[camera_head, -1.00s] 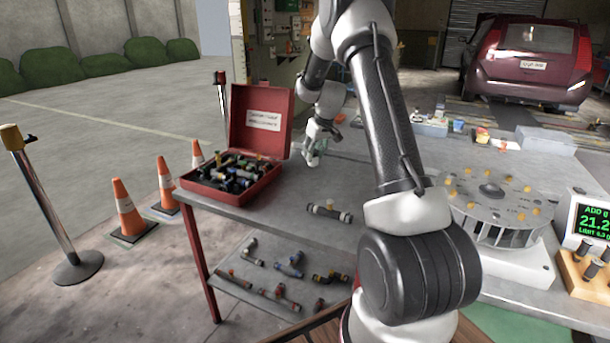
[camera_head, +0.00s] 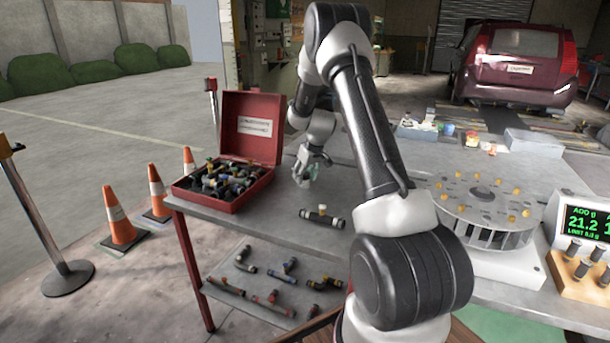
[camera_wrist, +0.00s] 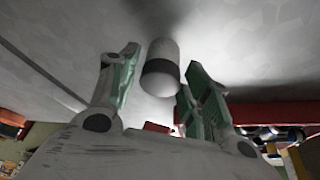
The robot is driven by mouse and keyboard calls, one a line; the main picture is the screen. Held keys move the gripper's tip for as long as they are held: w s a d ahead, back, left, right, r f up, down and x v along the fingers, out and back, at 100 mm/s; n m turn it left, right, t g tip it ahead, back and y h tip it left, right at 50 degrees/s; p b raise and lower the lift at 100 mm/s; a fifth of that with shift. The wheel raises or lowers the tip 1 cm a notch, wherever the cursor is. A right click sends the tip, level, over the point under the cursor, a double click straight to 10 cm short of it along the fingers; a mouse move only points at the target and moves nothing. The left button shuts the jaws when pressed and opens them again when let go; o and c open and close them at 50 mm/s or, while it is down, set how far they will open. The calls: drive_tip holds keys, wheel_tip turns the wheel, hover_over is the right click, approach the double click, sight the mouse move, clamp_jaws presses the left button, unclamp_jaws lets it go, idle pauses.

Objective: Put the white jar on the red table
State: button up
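A white rounded object with a dark band, which looks like the white jar (camera_wrist: 163,52), shows between my fingers in the wrist view. A gap shows on each side of it. My gripper (camera_wrist: 160,88) is open, with green pads facing inward. In the head view my gripper (camera_head: 310,172) points down over the grey-topped table (camera_head: 270,208), near its far left part. This table has red legs (camera_head: 188,255), the only red table parts I see. The jar cannot be made out in the head view. Whether the fingers reach fully around it is unclear.
An open red box (camera_head: 226,203) full of fittings stands left of my gripper. A dark pipe fitting (camera_head: 322,216) lies nearer on the tabletop. A round grey carousel (camera_head: 483,212) and a green-digit display (camera_head: 585,225) stand right. Several loose fittings lie on the lower shelf (camera_head: 235,295).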

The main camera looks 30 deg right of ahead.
drive_tip(key=shift+r, duration=0.1)
drive_tip(key=v, duration=1.2)
drive_tip(key=s+a+r, duration=0.8)
drive_tip(key=s+r, duration=0.3)
drive_tip(key=r, duration=0.1)
drive_tip(key=s+a+r, duration=0.1)
drive_tip(key=s+a, duration=0.2)
drive_tip(key=s, duration=1.1)
drive_tip(key=s+a+r+m, duration=0.1)
drive_tip(key=s+a+r, duration=0.1)
drive_tip(key=s, duration=1.2)
drive_tip(key=shift+s+a, duration=0.2)
drive_tip(key=shift+a, duration=0.4)
drive_tip(key=shift+r, duration=0.2)
drive_tip(key=shift+c, duration=0.2)
